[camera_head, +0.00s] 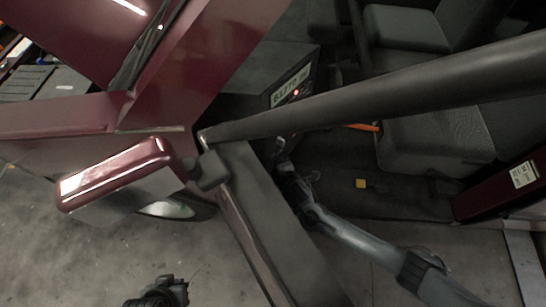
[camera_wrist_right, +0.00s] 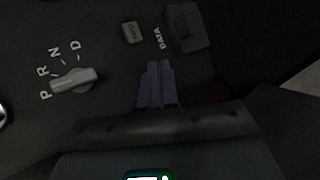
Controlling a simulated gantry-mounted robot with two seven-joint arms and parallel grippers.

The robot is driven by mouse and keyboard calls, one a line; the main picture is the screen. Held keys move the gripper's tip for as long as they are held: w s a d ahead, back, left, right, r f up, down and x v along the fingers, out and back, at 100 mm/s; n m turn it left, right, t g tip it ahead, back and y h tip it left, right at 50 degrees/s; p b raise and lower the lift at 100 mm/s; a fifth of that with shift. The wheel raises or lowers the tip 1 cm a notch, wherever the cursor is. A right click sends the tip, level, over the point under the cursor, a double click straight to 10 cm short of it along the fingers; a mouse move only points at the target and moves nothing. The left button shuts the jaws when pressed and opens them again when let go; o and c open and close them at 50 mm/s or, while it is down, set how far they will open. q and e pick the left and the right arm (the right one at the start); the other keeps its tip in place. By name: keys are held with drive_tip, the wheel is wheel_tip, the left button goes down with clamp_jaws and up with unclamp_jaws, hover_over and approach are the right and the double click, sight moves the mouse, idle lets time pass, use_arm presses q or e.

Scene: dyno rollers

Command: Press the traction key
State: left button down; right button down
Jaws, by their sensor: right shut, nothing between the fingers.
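In the wrist view, a small grey key (camera_wrist_right: 131,32) with lettering too small to read sits on a dark panel (camera_wrist_right: 100,110); I cannot be sure it is the traction key. My right gripper (camera_wrist_right: 155,68) is shut and empty, its fingertips pointing at the panel below the key and the DATA label, apart from the key in the picture. In the head view my right gripper (camera_head: 282,150) is inside the car's open doorway, near the dash. My left gripper (camera_head: 172,284) is a dark shape at the bottom edge; its fingers are unclear.
A P-R-N-D selector knob (camera_wrist_right: 75,80) lies left of the fingers, and a dark raised box (camera_wrist_right: 184,27) upper right. A lit display (camera_head: 290,88) is on the dash. A dark pillar (camera_head: 370,95) crosses above my right arm. A mirror (camera_head: 120,180) and seats (camera_head: 430,130) flank the opening.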

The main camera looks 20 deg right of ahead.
drive_tip(key=shift+w+a, duration=0.1)
drive_tip(key=shift+w, duration=0.05)
idle(0.5)
drive_tip(key=shift+w+a, duration=0.2)
drive_tip(key=shift+w, duration=0.05)
idle(0.7)
drive_tip(key=shift+s+d+p, duration=0.3)
drive_tip(key=shift+s+p, duration=0.1)
drive_tip(key=shift+p, duration=0.4)
drive_tip(key=s+d+p, duration=0.3)
drive_tip(key=s+p, duration=0.1)
drive_tip(key=s, duration=0.1)
drive_tip(key=shift+d, duration=0.2)
